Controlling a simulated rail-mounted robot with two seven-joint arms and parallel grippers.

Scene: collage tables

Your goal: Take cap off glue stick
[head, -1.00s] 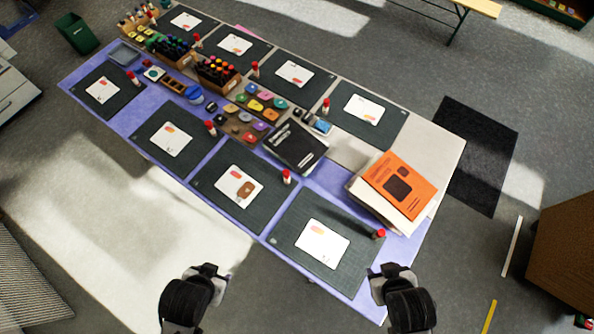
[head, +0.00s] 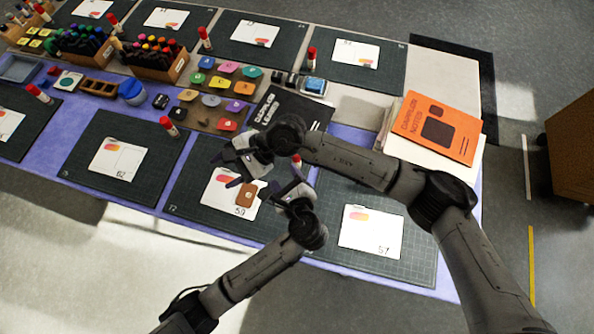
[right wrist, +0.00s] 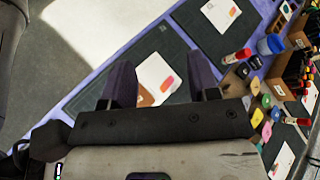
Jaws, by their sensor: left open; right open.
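A glue stick with a red cap (head: 296,160) stands near the far right corner of the mat with card 59. My left gripper overlaps its lower part in the head view, and contact cannot be told. My left gripper (head: 280,184) is open and empty over that mat, just in front of the glue stick. My right gripper (head: 222,170) is open and empty, left of the glue stick and above the mat. In the right wrist view its two dark fingers (right wrist: 162,84) are spread, with the card (right wrist: 155,72) showing beyond them.
A brown piece (head: 247,194) lies on card 59. A black book (head: 285,108) and an orange book (head: 437,127) lie behind. Marker boxes (head: 158,58) stand farther left. Card 57 (head: 371,231) lies on the right mat.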

